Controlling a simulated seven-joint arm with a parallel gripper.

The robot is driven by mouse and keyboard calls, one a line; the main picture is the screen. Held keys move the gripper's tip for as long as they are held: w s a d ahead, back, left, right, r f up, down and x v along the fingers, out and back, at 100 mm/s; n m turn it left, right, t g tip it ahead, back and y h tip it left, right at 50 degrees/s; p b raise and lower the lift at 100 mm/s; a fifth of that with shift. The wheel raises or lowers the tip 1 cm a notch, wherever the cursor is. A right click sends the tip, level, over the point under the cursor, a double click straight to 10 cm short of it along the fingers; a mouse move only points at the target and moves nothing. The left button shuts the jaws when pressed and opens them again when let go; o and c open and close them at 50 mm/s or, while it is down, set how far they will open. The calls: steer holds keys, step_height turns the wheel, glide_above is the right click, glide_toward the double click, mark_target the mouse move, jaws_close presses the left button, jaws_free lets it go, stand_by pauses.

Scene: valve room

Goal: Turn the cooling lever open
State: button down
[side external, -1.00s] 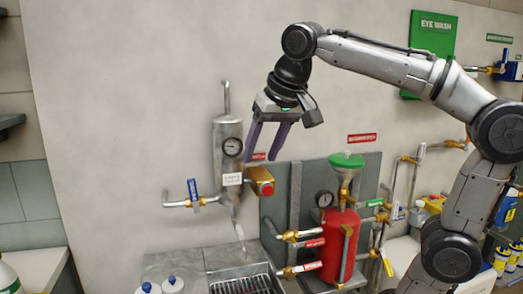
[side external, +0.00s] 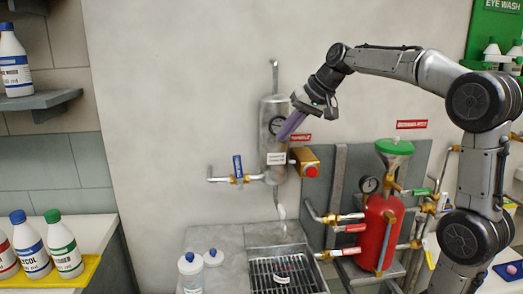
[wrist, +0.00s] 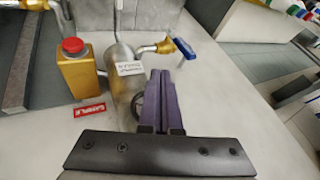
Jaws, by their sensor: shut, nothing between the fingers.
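A blue lever (side external: 238,168) stands upright, crosswise to a short horizontal pipe with a brass valve (side external: 238,180), left of a steel cylinder (side external: 273,165). The wrist view shows the blue lever (wrist: 184,47) beyond the fingers and to the right of the cylinder (wrist: 122,78). My gripper (side external: 280,137) has its purple fingers together and empty, in front of the cylinder's gauge and up and right of the lever. In the wrist view my gripper (wrist: 160,74) partly hides the gauge. Whether the fingertips touch the cylinder cannot be told.
A gold box with a red button (side external: 311,171) sits right of the cylinder. A red tank (side external: 380,232) with pipes and valves stands further right. The wall left of the lever is clear.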

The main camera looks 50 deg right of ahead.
glide_toward(239, 174)
steer(key=d+f, duration=0.3)
steer(key=d, duration=0.1)
steer(key=shift+w+a+f, duration=0.1)
steer(key=shift+w+a, duration=0.55)
steer(key=shift+w, duration=0.15)
steer(key=shift+w+a+f, duration=0.15)
steer(key=shift+w+a, duration=0.55)
steer(key=shift+w, duration=0.1)
steer(key=shift+w+a+r+g, duration=0.1)
steer(key=shift+w+a+g, duration=0.1)
steer(key=shift+g, duration=0.1)
